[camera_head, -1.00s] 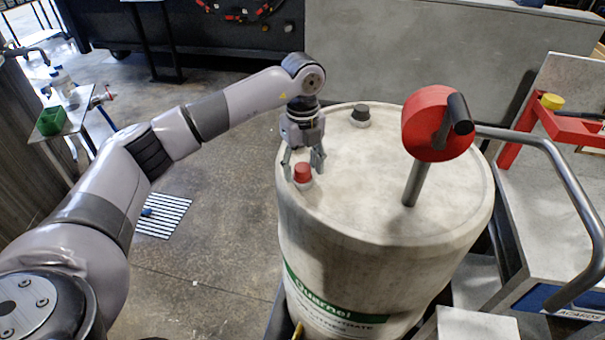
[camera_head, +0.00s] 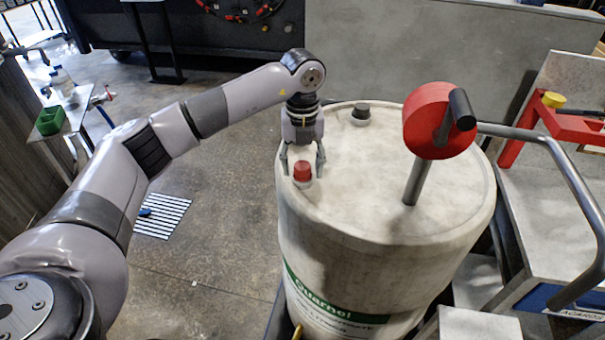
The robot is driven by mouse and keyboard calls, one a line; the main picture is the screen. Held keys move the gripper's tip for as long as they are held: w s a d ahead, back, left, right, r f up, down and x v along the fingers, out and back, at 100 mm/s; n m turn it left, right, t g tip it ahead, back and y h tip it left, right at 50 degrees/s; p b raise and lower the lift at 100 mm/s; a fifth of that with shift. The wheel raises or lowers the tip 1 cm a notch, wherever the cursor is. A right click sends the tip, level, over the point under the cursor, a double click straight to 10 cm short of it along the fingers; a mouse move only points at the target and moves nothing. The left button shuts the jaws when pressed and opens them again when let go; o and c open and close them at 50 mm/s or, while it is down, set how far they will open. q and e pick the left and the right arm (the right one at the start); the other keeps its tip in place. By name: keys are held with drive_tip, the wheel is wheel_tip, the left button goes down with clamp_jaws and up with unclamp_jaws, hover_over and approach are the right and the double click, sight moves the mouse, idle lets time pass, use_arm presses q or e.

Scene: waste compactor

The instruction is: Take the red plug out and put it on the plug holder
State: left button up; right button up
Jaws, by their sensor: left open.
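The red plug (camera_head: 302,170) sits in a pale collar on the top of a large off-white drum (camera_head: 370,225), near its left edge. My left gripper (camera_head: 303,170) points down over the plug. Its fingers are open, one on each side of the plug, and I cannot tell whether they touch it. A red plug holder (camera_head: 575,128) appears to be the red bracket with a yellow cap at the right, but I cannot be sure of this. My right gripper is not in view.
A dark grey plug (camera_head: 361,114) sits at the drum's back. A red round pump head (camera_head: 432,122) on a metal pipe rises from the drum top. A grey bent tube (camera_head: 560,165) runs along the right. A green box (camera_head: 50,121) stands on a small table at the left.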

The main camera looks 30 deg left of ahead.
use_arm(q)
drive_tip(key=m, duration=0.3)
drive_tip(key=shift+m+b, duration=0.3)
drive_tip(key=shift+b, duration=0.05)
drive_tip(key=m, duration=0.4)
drive_tip(key=shift+b, duration=0.35)
drive_tip(key=m, duration=0.4)
drive_tip(key=shift+m+b, duration=0.3)
drive_tip(key=shift+m, duration=0.1)
drive_tip(key=m, duration=0.3)
drive_tip(key=shift+c, duration=0.2)
clamp_jaws()
drive_tip(key=n, duration=0.5)
